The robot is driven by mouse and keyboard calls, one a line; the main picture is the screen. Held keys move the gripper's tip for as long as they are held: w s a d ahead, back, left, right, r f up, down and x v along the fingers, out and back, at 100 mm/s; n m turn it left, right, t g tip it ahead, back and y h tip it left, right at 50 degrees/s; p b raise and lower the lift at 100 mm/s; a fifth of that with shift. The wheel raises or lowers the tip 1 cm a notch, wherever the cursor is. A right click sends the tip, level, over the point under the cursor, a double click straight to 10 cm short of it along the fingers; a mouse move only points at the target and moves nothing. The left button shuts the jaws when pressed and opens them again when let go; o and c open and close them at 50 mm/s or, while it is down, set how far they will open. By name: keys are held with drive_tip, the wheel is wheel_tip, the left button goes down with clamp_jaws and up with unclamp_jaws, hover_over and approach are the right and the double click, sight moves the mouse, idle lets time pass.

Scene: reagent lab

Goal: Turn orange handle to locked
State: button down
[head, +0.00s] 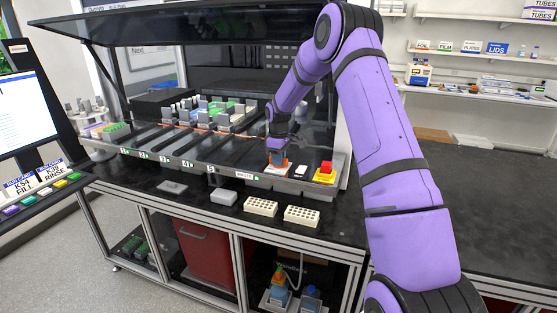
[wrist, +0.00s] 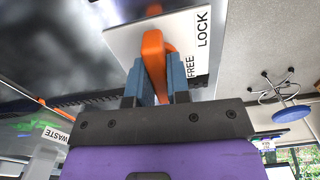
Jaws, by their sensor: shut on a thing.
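The orange handle (wrist: 154,58) sits on a white plate (wrist: 122,43) lettered FREE and LOCK in the wrist view. The handle runs lengthwise between my fingers, pointing away from the LOCK lettering. My gripper (wrist: 154,80) is shut on the handle, with a blue-grey finger on each side of it. In the head view my gripper (head: 277,150) is at the front right of the bench instrument, over a small white block with orange (head: 276,168). The handle itself is mostly hidden by my gripper there.
A red button on a yellow base (head: 325,173) and white switches (head: 299,172) stand just right of my gripper. Two cream racks (head: 261,207) lie on the black bench in front. A raised dark hood (head: 200,25) hangs over the instrument. The bench at right is clear.

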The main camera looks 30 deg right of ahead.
drive_tip(key=m, duration=1.3)
drive_tip(key=shift+m, duration=2.2)
drive_tip(key=c, duration=1.1)
unclamp_jaws()
